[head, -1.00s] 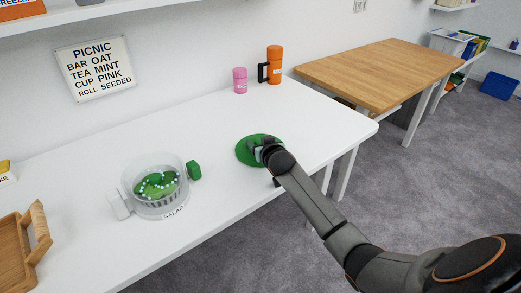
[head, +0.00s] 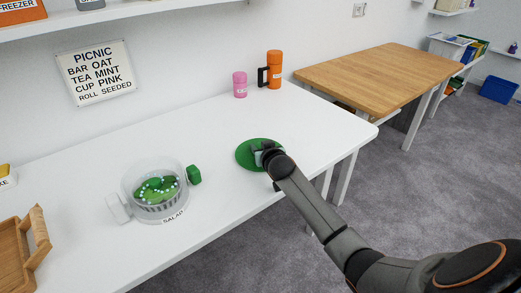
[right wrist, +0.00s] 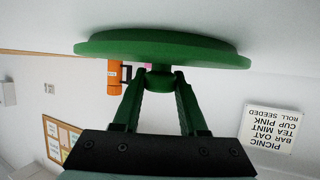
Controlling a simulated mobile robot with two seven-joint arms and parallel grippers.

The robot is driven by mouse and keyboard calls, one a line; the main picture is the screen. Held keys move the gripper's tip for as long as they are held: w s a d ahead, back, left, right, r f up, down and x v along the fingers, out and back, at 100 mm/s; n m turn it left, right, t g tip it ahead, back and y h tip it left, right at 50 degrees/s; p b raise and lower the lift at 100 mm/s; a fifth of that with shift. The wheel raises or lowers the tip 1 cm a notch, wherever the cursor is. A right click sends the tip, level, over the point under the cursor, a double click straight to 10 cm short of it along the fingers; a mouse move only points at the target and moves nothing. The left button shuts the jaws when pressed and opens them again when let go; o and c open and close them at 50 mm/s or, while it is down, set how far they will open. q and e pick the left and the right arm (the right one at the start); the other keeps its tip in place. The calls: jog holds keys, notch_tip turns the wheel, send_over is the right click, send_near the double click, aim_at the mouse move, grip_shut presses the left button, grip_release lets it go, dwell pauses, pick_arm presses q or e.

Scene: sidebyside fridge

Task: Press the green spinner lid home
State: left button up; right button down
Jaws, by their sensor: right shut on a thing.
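The green spinner lid (head: 243,156) is a round disc over the white table, to the right of the bowl in the head view. My right gripper (head: 262,152) is shut on its knob. In the right wrist view, my two fingers (right wrist: 160,84) close on the knob below the broad green disc (right wrist: 160,46). I cannot tell whether the lid touches the table. The clear spinner bowl (head: 133,183) stands uncovered on the table, labelled SALAD, with green leafy pieces inside. A clear handle sticks out at its left. My left gripper is not in view.
A small green block (head: 194,174) is beside the bowl's right side. A wooden tray (head: 22,255) lies at the left edge. A pink cup (head: 240,85) and an orange flask (head: 274,70) stand at the back.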

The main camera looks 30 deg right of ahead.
notch_tip(320, 180, up, 3)
jog(key=shift+r+p, duration=0.1)
jog(key=shift+p, duration=0.25)
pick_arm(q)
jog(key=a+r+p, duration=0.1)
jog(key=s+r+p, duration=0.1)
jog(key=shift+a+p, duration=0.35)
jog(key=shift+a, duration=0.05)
pick_arm(e)
jog(key=w+r+v, duration=0.1)
jog(key=r+v, duration=0.2)
jog(key=v, duration=1.3)
jog(key=shift+a+r, duration=0.2)
jog(key=shift+r, duration=0.1)
